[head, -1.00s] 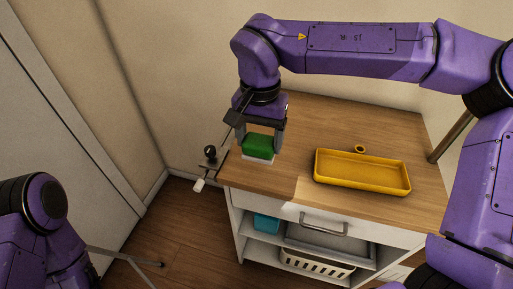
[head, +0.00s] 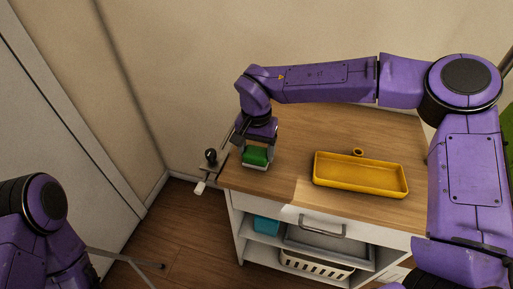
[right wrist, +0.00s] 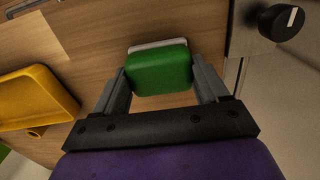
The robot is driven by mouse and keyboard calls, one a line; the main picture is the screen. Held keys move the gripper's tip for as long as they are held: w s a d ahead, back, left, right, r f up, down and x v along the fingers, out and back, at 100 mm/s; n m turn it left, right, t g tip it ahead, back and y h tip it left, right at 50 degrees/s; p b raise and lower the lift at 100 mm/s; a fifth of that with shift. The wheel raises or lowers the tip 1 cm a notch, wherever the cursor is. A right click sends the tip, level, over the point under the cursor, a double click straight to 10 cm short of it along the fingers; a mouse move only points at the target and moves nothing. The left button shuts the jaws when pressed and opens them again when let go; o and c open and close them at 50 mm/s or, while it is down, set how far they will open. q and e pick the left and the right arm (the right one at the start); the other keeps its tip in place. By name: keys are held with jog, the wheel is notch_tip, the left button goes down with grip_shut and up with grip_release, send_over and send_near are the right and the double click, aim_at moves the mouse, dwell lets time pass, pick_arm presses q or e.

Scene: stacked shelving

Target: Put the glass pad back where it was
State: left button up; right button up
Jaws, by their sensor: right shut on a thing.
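The glass pad (head: 255,156) is a small green block with a white underside, near the left end of the wooden cabinet top (head: 290,180). My right gripper (head: 256,160) points down, with its fingers shut on the pad's two sides. The right wrist view shows the green pad (right wrist: 160,72) between both fingers, with its white part (right wrist: 157,45) along the far edge. I cannot tell whether the pad touches the wood. My left gripper is out of view; only part of my left arm shows at lower left.
A yellow tray (head: 360,187) lies to the right on the cabinet top, with a small yellow ring (head: 358,152) behind it. A black knob (head: 210,156) on a bracket sticks out at the left edge. A blue box (head: 266,224) and white basket (head: 315,265) sit on lower shelves.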

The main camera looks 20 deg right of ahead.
aim_at(256, 150)
jog(key=o, duration=1.3)
jog(key=shift+c, duration=0.2)
notch_tip(256, 150, up, 12)
jog(key=shift+r, duration=0.2)
jog(key=shift+w, duration=0.1)
